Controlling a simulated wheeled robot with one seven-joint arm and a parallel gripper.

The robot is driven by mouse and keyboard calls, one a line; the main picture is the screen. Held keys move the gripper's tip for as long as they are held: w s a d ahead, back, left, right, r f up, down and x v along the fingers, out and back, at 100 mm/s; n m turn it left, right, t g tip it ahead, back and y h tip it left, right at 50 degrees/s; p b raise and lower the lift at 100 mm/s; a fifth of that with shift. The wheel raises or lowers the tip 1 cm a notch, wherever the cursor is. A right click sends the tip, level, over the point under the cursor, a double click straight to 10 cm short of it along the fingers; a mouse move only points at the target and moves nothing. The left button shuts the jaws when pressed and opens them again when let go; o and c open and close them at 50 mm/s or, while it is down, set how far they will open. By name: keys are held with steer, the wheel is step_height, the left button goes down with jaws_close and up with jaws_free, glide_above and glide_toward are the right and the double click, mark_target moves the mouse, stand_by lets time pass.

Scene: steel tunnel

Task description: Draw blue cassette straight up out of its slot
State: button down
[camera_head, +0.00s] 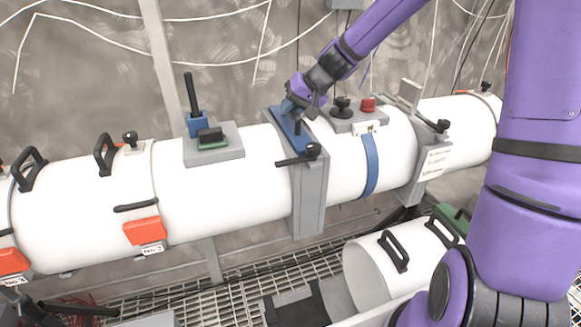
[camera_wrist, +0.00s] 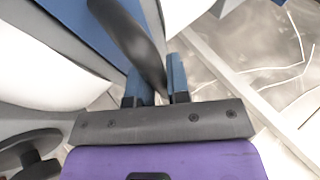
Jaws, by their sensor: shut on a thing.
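The blue cassette (camera_head: 283,122) sits in the slot of a grey collar (camera_head: 310,200) around the white tube. Its blue top looks about level with the collar's upper edge; how deep it reaches is hidden. My gripper (camera_head: 293,107) is at the cassette's far end, above the collar. In the wrist view, my gripper (camera_wrist: 157,85) has its blue-tipped fingers closed on the dark handle (camera_wrist: 130,35), which rises from the cassette. The blue cassette top (camera_wrist: 92,28) runs past at upper left there. A black clamp lever (camera_head: 300,157) lies at the collar's near side.
A grey block with a black knob (camera_head: 342,105) and a red button (camera_head: 368,105) stands just right of my gripper. A blue block with a black upright handle (camera_head: 196,115) stands to the left. White cables hang on the wall behind. A lower white cylinder (camera_head: 375,275) lies at the front right.

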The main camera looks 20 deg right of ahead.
steer(key=shift+r, duration=2.8)
step_height(320, 180, up, 7)
step_height(320, 180, up, 7)
stand_by(1.1)
steer(key=shift+r, duration=0.1)
